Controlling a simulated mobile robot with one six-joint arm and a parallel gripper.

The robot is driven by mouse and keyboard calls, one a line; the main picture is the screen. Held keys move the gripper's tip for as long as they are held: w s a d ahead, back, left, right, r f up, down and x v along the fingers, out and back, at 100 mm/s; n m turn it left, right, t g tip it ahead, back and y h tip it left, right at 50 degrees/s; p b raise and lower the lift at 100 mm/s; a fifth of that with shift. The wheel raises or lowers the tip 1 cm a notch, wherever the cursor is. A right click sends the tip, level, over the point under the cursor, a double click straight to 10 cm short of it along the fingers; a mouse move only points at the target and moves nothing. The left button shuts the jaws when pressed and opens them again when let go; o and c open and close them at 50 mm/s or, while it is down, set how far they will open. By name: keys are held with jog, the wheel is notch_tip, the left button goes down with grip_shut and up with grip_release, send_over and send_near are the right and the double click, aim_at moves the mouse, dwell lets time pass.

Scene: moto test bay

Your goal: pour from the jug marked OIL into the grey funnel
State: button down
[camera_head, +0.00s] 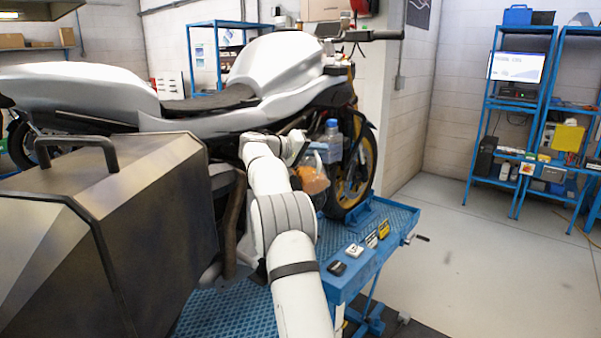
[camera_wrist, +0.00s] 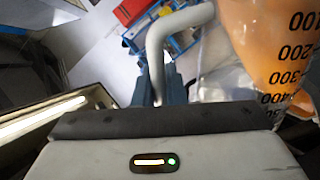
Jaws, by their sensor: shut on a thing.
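A clear jug with orange liquid (camera_wrist: 262,45) fills the right of the wrist view, with black scale numbers on its wall. Its pale handle (camera_wrist: 180,28) curves down to my gripper (camera_wrist: 168,90), which is shut on it. In the head view the jug (camera_head: 313,178) is held beside the motorcycle, above the blue lift table, and looks tilted. My arm partly covers it and hides the fingers there. No OIL mark can be read. I cannot make out the grey funnel in either view.
The silver motorcycle (camera_head: 285,62) stands on the blue lift table (camera_head: 398,222). A blue-capped bottle (camera_head: 332,128) shows just behind the jug. A dark angular case (camera_head: 130,215) fills the left foreground.

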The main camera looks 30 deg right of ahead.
jog(key=shift+w+d+r+n, duration=0.2)
jog(key=shift+w+r+n, duration=0.7)
jog(key=shift+w+r, duration=0.15)
dwell(7.0)
